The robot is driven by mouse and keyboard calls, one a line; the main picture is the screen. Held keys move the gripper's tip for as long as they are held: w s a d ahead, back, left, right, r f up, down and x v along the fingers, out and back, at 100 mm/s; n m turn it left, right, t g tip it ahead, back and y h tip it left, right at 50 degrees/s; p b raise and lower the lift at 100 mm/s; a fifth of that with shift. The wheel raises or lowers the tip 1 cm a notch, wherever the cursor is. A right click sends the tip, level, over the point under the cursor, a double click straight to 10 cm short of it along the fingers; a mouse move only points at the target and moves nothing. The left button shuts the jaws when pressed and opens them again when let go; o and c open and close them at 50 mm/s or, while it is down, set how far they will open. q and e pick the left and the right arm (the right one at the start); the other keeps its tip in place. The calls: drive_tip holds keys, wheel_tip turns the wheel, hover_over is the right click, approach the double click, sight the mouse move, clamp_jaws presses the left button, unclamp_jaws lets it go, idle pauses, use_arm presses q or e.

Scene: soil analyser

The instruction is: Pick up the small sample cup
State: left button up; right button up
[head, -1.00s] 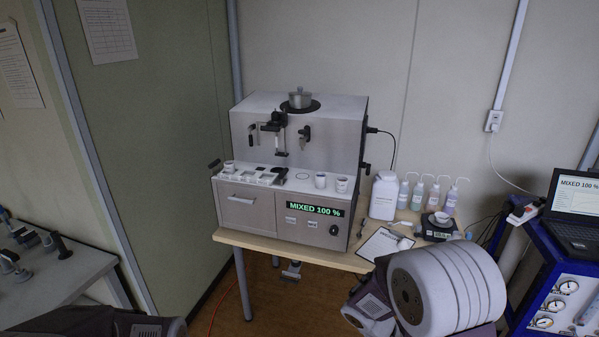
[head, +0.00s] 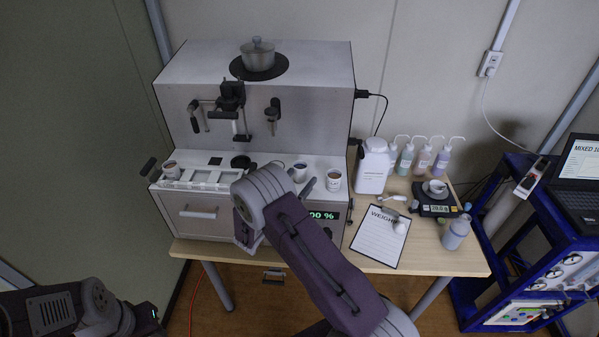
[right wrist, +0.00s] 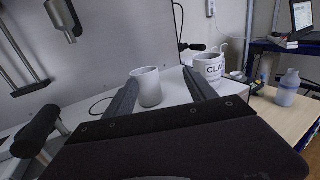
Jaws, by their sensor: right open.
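A plain white cup (head: 300,173) with a dark inside stands on the analyser's white top ledge. It also shows in the right wrist view (right wrist: 148,88), between the two dark fingers and not gripped. My right gripper (head: 299,182) is open, low over the ledge around the cup's near side. A second white cup (head: 333,181) stands just to the right. Its lettering reads "CLAY" in the right wrist view (right wrist: 210,70), near the right finger.
The analyser body (head: 300,88) rises behind the ledge, with dark spouts (head: 273,112) and a lidded pot (head: 258,57) on top. A white jug (head: 374,167), wash bottles, a clipboard (head: 379,240) and a scale (head: 435,207) holding a dish stand to the right.

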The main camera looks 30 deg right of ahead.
sight(305, 172)
drive_tip(key=shift+x, duration=1.1)
drive_tip(key=shift+w+d+f, duration=0.1)
drive_tip(key=shift+w+f, duration=0.1)
drive_tip(key=shift+w, duration=0.15)
drive_tip(key=p+x, duration=0.2)
drive_tip(key=x, duration=0.2)
drive_tip(key=shift+d+r, duration=0.1)
drive_tip(key=shift+d, duration=0.2)
drive_tip(key=shift+w+d, duration=0.15)
drive_tip(key=shift+w, duration=0.05)
drive_tip(key=c, duration=1.2)
use_arm(q)
drive_tip(key=r, duration=0.2)
drive_tip(key=shift+w+d+r, duration=0.1)
drive_tip(key=shift+w+r, duration=0.2)
drive_tip(key=shift+r, duration=0.05)
use_arm(e)
drive_tip(key=shift+c, duration=0.9)
